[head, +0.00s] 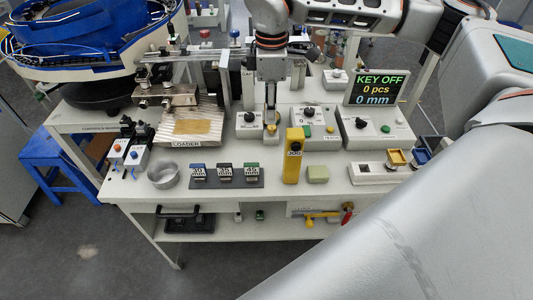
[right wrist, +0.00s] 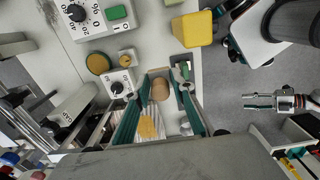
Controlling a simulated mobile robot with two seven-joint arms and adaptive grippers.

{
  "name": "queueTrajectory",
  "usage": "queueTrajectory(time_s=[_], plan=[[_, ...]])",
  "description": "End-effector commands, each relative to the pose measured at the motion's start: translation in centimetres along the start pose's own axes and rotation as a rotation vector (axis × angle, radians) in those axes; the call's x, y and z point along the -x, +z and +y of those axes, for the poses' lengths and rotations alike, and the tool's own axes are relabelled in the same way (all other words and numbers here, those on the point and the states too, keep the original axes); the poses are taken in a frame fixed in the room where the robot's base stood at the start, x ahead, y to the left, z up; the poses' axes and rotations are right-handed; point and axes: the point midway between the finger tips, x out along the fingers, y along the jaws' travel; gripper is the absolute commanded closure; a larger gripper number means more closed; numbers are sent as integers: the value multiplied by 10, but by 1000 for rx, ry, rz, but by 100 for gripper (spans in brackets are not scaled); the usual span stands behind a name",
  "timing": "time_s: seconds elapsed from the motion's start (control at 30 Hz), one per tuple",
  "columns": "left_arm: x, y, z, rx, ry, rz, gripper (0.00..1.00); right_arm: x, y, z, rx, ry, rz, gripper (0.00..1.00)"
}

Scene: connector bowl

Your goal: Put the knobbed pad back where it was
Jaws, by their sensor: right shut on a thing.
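My right gripper (head: 271,118) hangs fingers down over the middle of the bench, beside the left dial box. Its teal fingers in the right wrist view (right wrist: 157,95) are closed on a small tan, round-ended piece (right wrist: 160,89), which I take to be the knob of the knobbed pad. The pad itself is mostly hidden, so I cannot tell whether it touches anything. A flat golden-tan patch (head: 197,127) lies on the ribbed loader plate (head: 172,138). My left gripper (right wrist: 262,102) shows small at the right of the wrist view, away from the bench; its opening is unclear.
A metal bowl (head: 163,175) and a dark rack of size blocks (head: 226,184) line the front. Dial boxes (head: 372,134) stand behind.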

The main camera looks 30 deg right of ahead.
Motion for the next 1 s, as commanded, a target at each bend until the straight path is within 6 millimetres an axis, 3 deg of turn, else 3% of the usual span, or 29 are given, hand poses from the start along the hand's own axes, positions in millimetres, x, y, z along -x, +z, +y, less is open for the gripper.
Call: queueTrajectory(time_s=[0.4, 1.0], plan=[[3, -1, 1, 0, 2, -6, 60, -102, 1, -2, -1, -4, -3, 93], [4, -10, -1, -1, -1, 7, 60, -171, 1, -2, -1, 0, -1, 93]])
